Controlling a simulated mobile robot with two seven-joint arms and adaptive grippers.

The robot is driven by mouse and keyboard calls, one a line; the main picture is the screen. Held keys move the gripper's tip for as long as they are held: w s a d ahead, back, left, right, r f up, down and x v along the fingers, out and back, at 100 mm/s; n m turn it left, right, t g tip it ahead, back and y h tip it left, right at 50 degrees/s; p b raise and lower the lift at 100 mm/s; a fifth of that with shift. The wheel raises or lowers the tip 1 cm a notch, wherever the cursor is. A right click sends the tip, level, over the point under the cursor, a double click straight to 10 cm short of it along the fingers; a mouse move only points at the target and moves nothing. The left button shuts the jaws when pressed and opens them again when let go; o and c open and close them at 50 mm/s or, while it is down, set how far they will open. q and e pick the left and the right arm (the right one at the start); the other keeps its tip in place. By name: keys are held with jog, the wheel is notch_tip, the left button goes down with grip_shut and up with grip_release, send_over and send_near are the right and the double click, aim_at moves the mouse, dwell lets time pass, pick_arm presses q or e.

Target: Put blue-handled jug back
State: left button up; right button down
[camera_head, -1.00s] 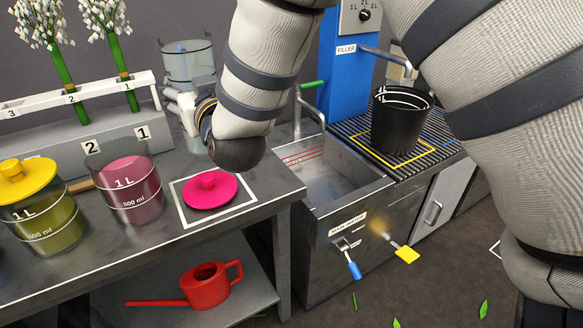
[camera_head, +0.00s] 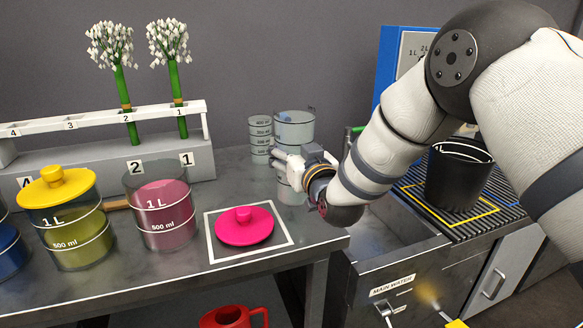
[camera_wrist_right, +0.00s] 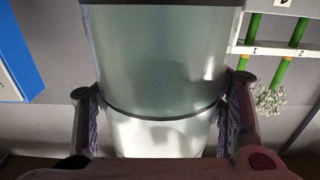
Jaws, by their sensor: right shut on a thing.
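A clear, straight-sided jug (camera_head: 294,132) is at the back right of the grey table, with a faint bluish patch showing through its upper part. My right gripper (camera_head: 287,162) is shut around its lower half. In the right wrist view, the jug wall (camera_wrist_right: 155,55) with its dark band fills the space between the fingers of my right gripper (camera_wrist_right: 160,118). The jug looks upright; whether its base touches the table is unclear. Its handle does not show clearly. My left gripper is not in view.
A clear graduated beaker (camera_head: 260,140) stands just left of the jug. A pink lid (camera_head: 244,226) lies on a white-outlined square. Pink (camera_head: 160,212) and yellow-lidded (camera_head: 68,220) containers stand left. A black bucket (camera_head: 456,180) sits on the grating.

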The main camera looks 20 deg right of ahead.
jog(key=shift+w+d+f, duration=0.1)
jog(key=shift+w+f, duration=0.05)
jog(key=shift+f, duration=0.7)
jog(key=shift+w+d+f, duration=0.1)
jog(key=shift+w+f, duration=0.05)
jog(key=shift+f, duration=0.7)
jog(key=shift+f+b, duration=0.1)
jog(key=shift+b, duration=0.2)
jog(key=shift+c, duration=1.9)
grip_release()
jog(key=shift+f, duration=0.15)
